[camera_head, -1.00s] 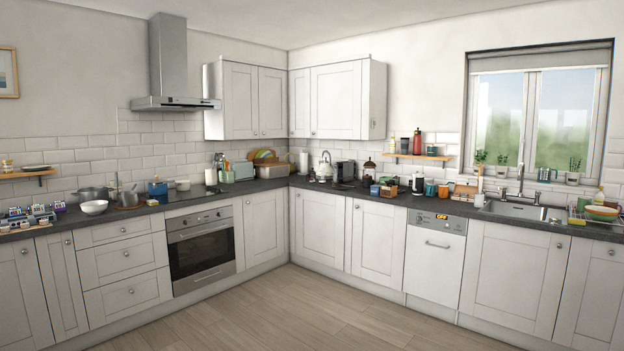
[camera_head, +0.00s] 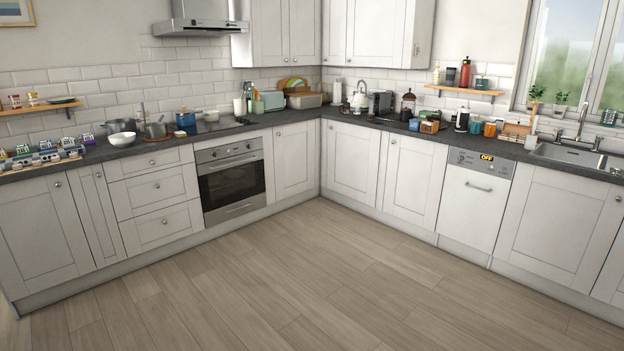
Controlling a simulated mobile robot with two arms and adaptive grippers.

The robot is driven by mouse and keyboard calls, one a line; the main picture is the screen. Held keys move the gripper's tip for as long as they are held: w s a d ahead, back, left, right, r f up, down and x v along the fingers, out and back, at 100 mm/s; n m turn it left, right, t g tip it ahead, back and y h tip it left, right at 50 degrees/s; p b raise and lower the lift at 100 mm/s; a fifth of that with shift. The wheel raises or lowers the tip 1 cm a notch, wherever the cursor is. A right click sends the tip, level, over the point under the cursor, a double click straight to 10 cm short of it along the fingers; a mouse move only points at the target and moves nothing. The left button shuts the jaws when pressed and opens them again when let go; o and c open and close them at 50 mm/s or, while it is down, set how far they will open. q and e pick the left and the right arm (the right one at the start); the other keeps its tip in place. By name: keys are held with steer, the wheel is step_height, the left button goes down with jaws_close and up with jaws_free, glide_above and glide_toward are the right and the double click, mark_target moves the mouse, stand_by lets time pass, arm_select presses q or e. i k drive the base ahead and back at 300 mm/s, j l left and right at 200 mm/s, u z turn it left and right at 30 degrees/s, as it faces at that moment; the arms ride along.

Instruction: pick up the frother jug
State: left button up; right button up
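I cannot single out the frother jug for sure at this distance. A small black-and-white upright vessel (camera_head: 462,118) stands on the right-hand worktop (camera_head: 395,127), between small boxes and some coloured mugs, and may be it. A dark glass-and-metal press-like pot (camera_head: 408,104) stands to its left. Neither of my grippers is in view, and nothing is seen being held.
Teal (camera_head: 475,125) and orange (camera_head: 490,130) mugs and small boxes (camera_head: 430,122) crowd the vessel. A wall shelf (camera_head: 463,90) with bottles is above. The sink (camera_head: 580,157) lies right, the hob (camera_head: 212,126) and pans left. The wooden floor (camera_head: 290,280) is clear.

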mark_target(346, 105)
steer(key=i, duration=6)
